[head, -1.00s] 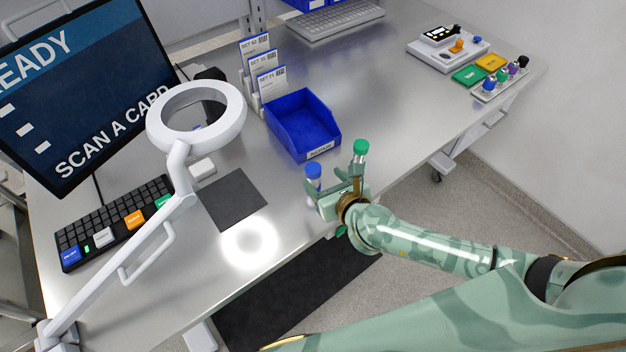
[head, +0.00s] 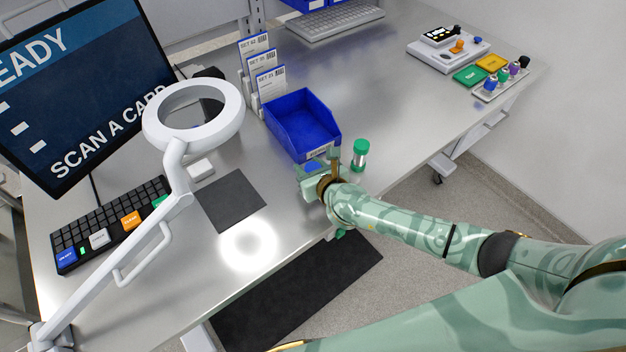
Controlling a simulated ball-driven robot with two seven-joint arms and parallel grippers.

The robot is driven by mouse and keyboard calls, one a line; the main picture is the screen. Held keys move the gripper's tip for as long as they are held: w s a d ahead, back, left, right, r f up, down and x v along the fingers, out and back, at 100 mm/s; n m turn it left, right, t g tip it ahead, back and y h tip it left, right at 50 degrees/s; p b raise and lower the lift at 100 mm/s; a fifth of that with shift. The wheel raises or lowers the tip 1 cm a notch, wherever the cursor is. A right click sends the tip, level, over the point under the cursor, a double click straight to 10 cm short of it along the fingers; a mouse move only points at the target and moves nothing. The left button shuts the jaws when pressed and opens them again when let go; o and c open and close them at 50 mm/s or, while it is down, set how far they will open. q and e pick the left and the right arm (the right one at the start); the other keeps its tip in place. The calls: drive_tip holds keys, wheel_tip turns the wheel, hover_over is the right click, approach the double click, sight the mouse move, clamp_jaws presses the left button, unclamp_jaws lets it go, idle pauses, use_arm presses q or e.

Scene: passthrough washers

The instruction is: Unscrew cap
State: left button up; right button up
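A vial with a blue cap (head: 313,167) stands on the table in front of the blue bin. My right gripper (head: 317,167) reaches over it, with one finger on each side of the cap. The fingers look apart and open, though contact with the cap is hard to judge. The vial's body is mostly hidden by the gripper. A clear vial with a green cap (head: 361,146) stands upright just right of the gripper, apart from it. My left gripper is not in view.
A blue bin (head: 291,132) stands right behind the gripper, with card holders (head: 265,72) beyond it. A ring lamp (head: 236,122), dark mat (head: 232,201) and keyboard (head: 110,222) are left. A rack of capped vials (head: 501,86) is far right. The table between is clear.

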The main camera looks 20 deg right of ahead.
drive_tip(key=c, duration=0.4)
drive_tip(key=shift+r, duration=0.5)
wheel_tip(320, 180, up, 3)
drive_tip(key=shift+f+p, duration=0.15)
drive_tip(key=shift+p, duration=0.55)
drive_tip(key=s+d+r+p, duration=0.1)
drive_tip(key=s+d+r, duration=0.7)
drive_tip(key=s, duration=0.3)
drive_tip(key=shift+d+r+p, duration=0.2)
drive_tip(key=shift+r+p, duration=0.15)
drive_tip(key=shift+r, duration=0.3)
drive_tip(key=shift+o, duration=0.2)
